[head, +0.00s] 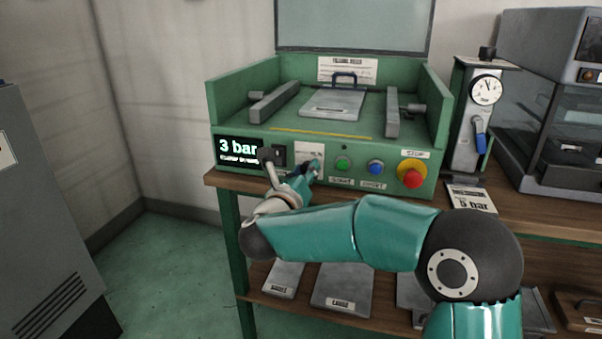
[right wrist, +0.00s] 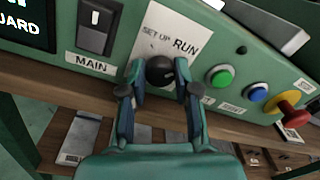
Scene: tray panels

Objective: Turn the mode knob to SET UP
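The mode knob (right wrist: 160,71), dark and rounded, sits on the green machine's front panel below a white label (right wrist: 170,38) reading SET UP on the left and RUN on the right. Its pointer direction cannot be made out. My right gripper (right wrist: 160,76) has one finger on each side of the knob, close against it, and appears shut on it. In the head view my right gripper (head: 312,170) is at the panel under the white label (head: 309,152) and hides the knob. My left gripper is in neither view.
Right of the knob are a green button (head: 343,163), a blue button (head: 376,167) and a red stop button (head: 411,178). The MAIN switch (right wrist: 95,26) and the display (head: 239,150) are left. A pressure gauge unit (head: 485,90) stands right. The wooden bench edge (head: 221,180) lies below.

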